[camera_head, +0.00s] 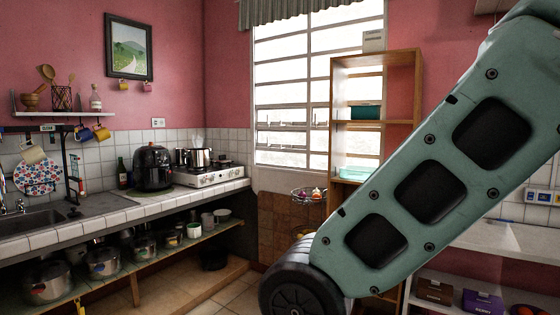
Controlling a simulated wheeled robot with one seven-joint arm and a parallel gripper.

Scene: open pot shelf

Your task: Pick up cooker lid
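I cannot tell which lid is the cooker lid. Several pots stand on the open shelf under the counter at the left; a silver pot (47,281) is nearest, with another pot (104,262) and a further pot (144,246) behind it. They look lidded, but the detail is small and dim. A shiny metal pot (199,158) stands on the white stove (210,178). A black rounded appliance (152,167) sits on the counter beside the stove. My arm crosses the right side of the picture, but my gripper is not in view.
The tiled counter edge (95,224) overhangs the pot shelf (150,264). A sink (25,221) is at the left. A tall wooden rack (421,75) stands beside the window, partly behind my arm. A patch of tiled floor (228,299) is clear in front of the shelf.

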